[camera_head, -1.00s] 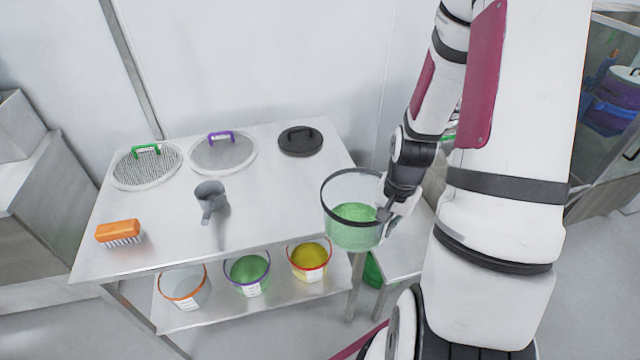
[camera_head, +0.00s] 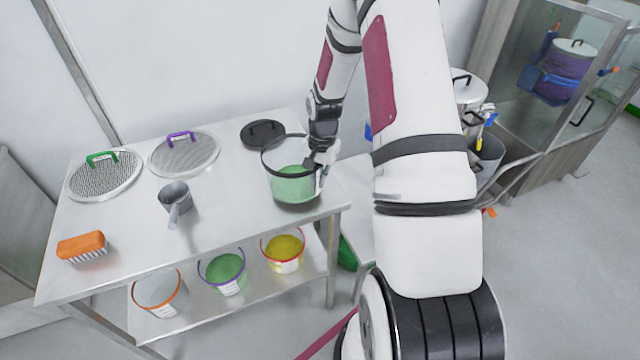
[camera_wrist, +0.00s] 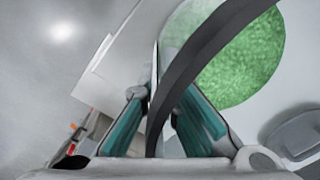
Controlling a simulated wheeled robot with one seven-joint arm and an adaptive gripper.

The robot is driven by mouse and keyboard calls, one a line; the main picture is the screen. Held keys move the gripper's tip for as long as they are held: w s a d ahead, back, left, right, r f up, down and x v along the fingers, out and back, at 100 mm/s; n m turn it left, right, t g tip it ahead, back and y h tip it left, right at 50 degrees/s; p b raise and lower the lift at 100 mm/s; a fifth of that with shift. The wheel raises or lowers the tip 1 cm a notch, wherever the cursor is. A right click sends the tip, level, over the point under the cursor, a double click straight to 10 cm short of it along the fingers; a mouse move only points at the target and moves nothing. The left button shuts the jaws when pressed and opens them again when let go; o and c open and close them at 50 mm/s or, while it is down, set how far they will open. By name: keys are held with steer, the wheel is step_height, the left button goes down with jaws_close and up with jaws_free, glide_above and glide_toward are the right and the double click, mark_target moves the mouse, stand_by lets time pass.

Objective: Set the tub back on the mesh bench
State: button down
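The tub (camera_head: 291,188) is clear with a black rim and holds green granules. My gripper (camera_head: 317,170) is shut on its right wall. In the wrist view, the teal finger pads of my gripper (camera_wrist: 162,118) lie on either side of the tub's dark rim (camera_wrist: 205,55). The tub is upright over the right end of the steel bench (camera_head: 225,225), where two mesh screens (camera_head: 103,178) (camera_head: 184,155) lie. A dark shadow lies close under it; I cannot tell whether its base touches the top.
A black lid (camera_head: 262,134) lies just behind the tub. A grey scoop (camera_head: 174,198) and an orange brush (camera_head: 82,245) lie to the left. Three tubs, orange-rimmed (camera_head: 160,292), purple-rimmed (camera_head: 226,273) and red-rimmed (camera_head: 284,250), stand on the lower shelf.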

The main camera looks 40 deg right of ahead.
steer(key=shift+f, duration=1)
steer(key=c, duration=1.8)
jaws_free()
steer(key=shift+f, duration=0.1)
